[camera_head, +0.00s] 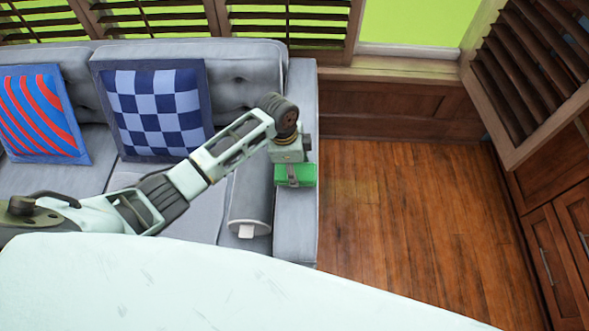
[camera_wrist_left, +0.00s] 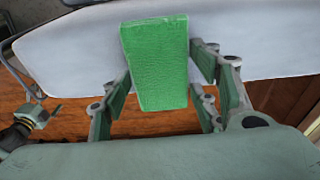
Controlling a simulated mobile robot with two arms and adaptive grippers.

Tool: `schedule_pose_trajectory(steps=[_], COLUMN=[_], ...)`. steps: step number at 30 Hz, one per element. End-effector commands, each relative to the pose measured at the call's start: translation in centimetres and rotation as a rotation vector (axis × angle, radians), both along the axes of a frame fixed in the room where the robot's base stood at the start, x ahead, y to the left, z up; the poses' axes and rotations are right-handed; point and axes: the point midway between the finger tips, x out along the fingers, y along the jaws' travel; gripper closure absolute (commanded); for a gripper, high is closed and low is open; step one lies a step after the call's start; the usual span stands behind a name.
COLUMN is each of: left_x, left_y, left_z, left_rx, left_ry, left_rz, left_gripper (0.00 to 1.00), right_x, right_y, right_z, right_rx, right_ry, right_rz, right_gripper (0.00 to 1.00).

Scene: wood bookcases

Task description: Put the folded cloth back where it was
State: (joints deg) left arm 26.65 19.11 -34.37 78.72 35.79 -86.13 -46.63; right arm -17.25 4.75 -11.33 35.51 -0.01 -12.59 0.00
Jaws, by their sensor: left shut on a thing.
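The folded cloth (camera_head: 305,175) is a green, flat, block-like piece at the right armrest of the grey sofa (camera_head: 297,225). It also shows in the left wrist view (camera_wrist_left: 160,75), between the fingers. My left gripper (camera_head: 292,170) is shut on the cloth, over the armrest. In the left wrist view, my left gripper (camera_wrist_left: 165,95) has its green-padded fingers on both sides of the cloth. I cannot tell whether the cloth touches the armrest.
A blue checkered pillow (camera_head: 158,112) and a red-striped blue pillow (camera_head: 40,115) lean on the sofa back. A grey bolster (camera_head: 250,200) lies beside the armrest. The wood floor (camera_head: 410,220) to the right is clear. Wooden cabinets (camera_head: 560,245) stand at far right.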

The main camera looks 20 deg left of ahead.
Motion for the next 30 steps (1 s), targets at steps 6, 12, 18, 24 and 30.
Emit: schedule_pose_trajectory(steps=[6,12,18,24,30], left_x=[0.0,0.0,0.0,0.1,0.1], left_y=[0.0,0.0,0.0,0.0,0.0], left_z=[-1.9,-1.9,-1.9,-1.9,-1.7], left_rx=[0.000,0.000,0.000,0.000,-0.001], left_ry=[-0.001,-0.001,-0.001,-0.001,-0.001], left_rz=[-0.001,-0.001,-0.001,-0.001,-0.001], left_gripper=[0.65,0.65,0.31,0.26,0.26], right_x=[0.0,0.0,0.0,0.0,0.0], right_y=[0.0,0.1,0.3,0.5,0.6], right_z=[0.0,0.0,0.0,0.0,0.0], right_rx=[0.000,0.001,0.003,0.006,0.007], right_ry=[0.000,0.000,0.000,0.000,0.000], right_rz=[0.000,0.001,0.001,0.002,0.002], right_gripper=[0.00,0.00,0.00,0.00,0.00])
